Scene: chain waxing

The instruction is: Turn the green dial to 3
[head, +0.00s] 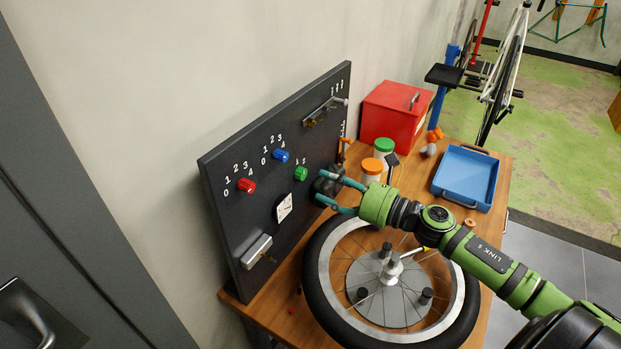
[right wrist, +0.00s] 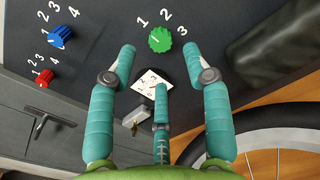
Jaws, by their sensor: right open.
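The green dial (head: 301,174) is on the upright dark panel (head: 228,208), right of the blue dial (head: 281,156) and red dial (head: 246,185). In the right wrist view the green dial (right wrist: 160,40) has white numerals 1, 2 and 3 beside it; I cannot tell where it points. My right gripper (head: 320,185) is open and empty, facing the panel just right of the dial. In the right wrist view its teal fingers (right wrist: 158,60) spread below the dial and are apart from it. My left gripper is out of view.
A bicycle wheel (head: 323,274) lies on the wooden bench under my right arm. Jars (head: 372,167), a red box (head: 393,112) and a blue tray (head: 467,176) stand behind.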

